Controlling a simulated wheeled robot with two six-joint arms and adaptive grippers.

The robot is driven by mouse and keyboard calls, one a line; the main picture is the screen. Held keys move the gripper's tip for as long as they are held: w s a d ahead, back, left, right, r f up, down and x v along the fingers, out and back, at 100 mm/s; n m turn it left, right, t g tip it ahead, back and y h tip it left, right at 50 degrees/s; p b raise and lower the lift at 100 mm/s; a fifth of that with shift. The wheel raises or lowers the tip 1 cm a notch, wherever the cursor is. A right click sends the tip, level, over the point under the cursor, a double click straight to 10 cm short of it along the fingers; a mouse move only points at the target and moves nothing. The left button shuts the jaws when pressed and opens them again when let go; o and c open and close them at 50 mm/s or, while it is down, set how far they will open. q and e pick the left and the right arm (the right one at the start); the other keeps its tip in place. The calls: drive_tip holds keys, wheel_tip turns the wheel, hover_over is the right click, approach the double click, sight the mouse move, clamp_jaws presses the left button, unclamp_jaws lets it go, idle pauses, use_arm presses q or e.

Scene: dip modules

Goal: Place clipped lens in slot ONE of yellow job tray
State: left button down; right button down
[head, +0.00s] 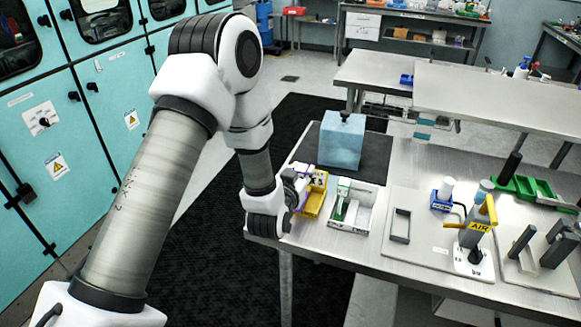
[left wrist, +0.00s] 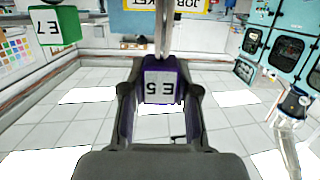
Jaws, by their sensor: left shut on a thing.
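My left gripper (head: 293,192) is at the table's left front edge. A thin grey rod (left wrist: 162,30) shows beyond the clip; I cannot make out the lens. The yellow job tray (head: 317,197) is right beside the gripper, partly hidden by it. Its yellow label (left wrist: 180,5) shows at the top of the left wrist view. The slot markings cannot be read. My right gripper is not in view.
A white tray (head: 364,217) with a green piece (head: 343,192) stands right of the yellow tray. A blue box (head: 341,140) stands behind. The AIR fixture (head: 478,225) is further right.

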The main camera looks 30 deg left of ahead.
use_arm(q)
drive_tip(key=w+a+f+p, duration=0.2)
drive_tip(key=w+a+f, duration=0.1)
drive_tip(key=a+f, duration=0.1)
drive_tip(key=shift+w+a, duration=0.15)
drive_tip(key=shift+a, duration=0.15)
drive_tip(key=c, duration=1.2)
unclamp_jaws()
drive_tip(key=o, duration=0.3)
drive_tip(key=shift+f, duration=0.1)
drive_tip(key=shift+o, duration=0.2)
drive_tip(key=b+v, duration=0.3)
drive_tip(key=v, duration=0.9)
